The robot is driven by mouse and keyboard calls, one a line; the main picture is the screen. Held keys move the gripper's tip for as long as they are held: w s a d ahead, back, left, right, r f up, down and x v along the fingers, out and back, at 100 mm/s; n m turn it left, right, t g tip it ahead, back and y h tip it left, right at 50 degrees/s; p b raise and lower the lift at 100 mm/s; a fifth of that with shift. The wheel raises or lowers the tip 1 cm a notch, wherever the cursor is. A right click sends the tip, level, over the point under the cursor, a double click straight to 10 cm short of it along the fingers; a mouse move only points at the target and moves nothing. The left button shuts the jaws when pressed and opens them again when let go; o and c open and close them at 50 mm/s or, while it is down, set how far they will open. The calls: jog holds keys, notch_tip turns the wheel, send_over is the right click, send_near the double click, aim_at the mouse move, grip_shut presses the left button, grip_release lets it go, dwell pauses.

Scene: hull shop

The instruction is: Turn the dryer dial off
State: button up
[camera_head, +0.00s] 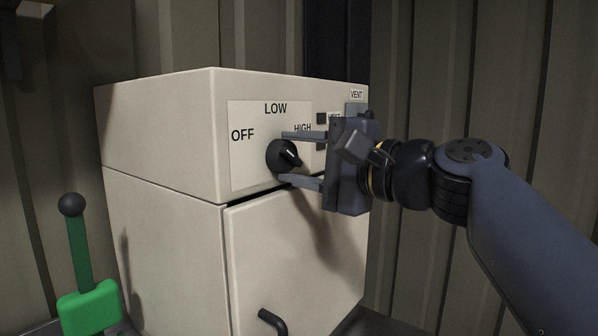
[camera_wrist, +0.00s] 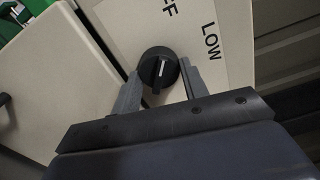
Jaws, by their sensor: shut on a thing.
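The dryer (camera_head: 165,150) is a cream box with a control panel (camera_head: 245,165) marked OFF, LOW and HIGH. Its round black dial (camera_head: 277,160) sits below these words. In the wrist view the dial (camera_wrist: 146,66) has a raised ridge with a white mark, which points roughly up toward the partly cropped OFF. In the head view the exact pointing is hard to tell. My gripper (camera_head: 286,157) reaches in from the right, with one finger above the dial and one below. It is shut on the dial, whose sides lie between the fingers (camera_wrist: 160,80).
A dryer door (camera_head: 290,260) with a black handle (camera_head: 272,321) is below the panel. A green lever (camera_head: 78,255) with a black knob stands at left. A VENT label (camera_head: 357,94) is right of the panel. Corrugated wall (camera_head: 430,60) stands behind.

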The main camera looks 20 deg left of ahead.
jog(key=shift+f+n+b, duration=0.1)
jog(key=shift+n+b, duration=0.2)
jog(key=shift+n, duration=0.3)
jog(key=o, duration=1)
jog(key=shift+c, duration=0.2)
jog(key=b+v, duration=0.1)
jog(key=v, duration=1)
jog(key=shift+a, duration=0.15)
jog(key=p+x, duration=0.1)
jog(key=x, duration=0.9)
jog(key=shift+w+a, duration=0.15)
jog(key=shift+a, duration=0.2)
